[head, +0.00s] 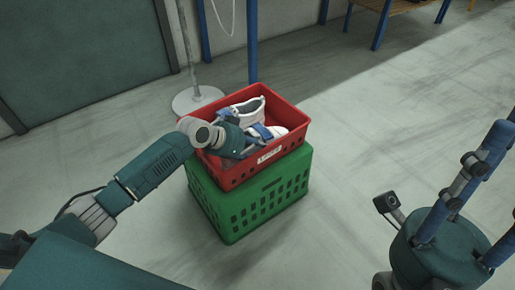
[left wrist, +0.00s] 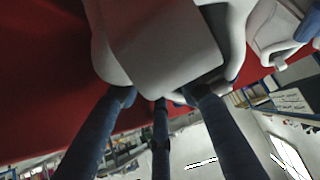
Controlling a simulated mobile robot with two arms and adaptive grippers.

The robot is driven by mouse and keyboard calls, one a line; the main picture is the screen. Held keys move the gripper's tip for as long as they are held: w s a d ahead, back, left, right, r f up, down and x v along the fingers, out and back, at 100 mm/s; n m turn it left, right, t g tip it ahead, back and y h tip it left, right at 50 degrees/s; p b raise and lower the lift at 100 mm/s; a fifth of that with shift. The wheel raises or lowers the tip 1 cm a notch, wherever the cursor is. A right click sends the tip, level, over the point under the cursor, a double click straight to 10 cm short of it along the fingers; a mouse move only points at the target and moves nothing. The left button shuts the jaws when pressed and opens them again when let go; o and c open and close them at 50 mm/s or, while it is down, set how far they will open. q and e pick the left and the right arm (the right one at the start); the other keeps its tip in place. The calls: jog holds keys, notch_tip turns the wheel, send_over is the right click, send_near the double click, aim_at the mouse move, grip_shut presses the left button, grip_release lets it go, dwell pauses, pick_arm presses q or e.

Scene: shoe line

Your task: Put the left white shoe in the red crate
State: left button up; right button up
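The red crate (head: 233,178) stands on top of a green crate. Two white shoes with blue parts are in it: one at the back (head: 251,106), one at the front right (head: 287,130). My left gripper (head: 250,130) reaches into the red crate from the left, at the shoes. In the left wrist view, its blue fingers (left wrist: 160,100) reach up to a white shoe (left wrist: 165,45) close to the camera; the shoe hides the fingertips, so the grip is unclear. The other shoe (left wrist: 270,30) shows at the right there. My right gripper (head: 497,190) is open and empty at the lower right.
The green crate (head: 235,215) stands on the grey floor. Behind it are a round-based pole stand (head: 197,99) and a blue post (head: 252,40). A wooden-topped bench with blue legs (head: 382,22) is at the back right. The floor between the crates and my right gripper is clear.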

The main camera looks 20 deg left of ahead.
pick_arm(q)
jog(key=shift+s+d+f, duration=0.1)
jog(key=shift+s+f, duration=0.25)
jog(key=shift+f, duration=0.25)
jog(key=shift+s+r, duration=0.1)
jog(key=v, duration=0.8)
jog(key=w+v, duration=0.1)
jog(key=v, duration=0.3)
jog(key=shift+s+r, duration=0.15)
jog(key=shift+r, duration=0.3)
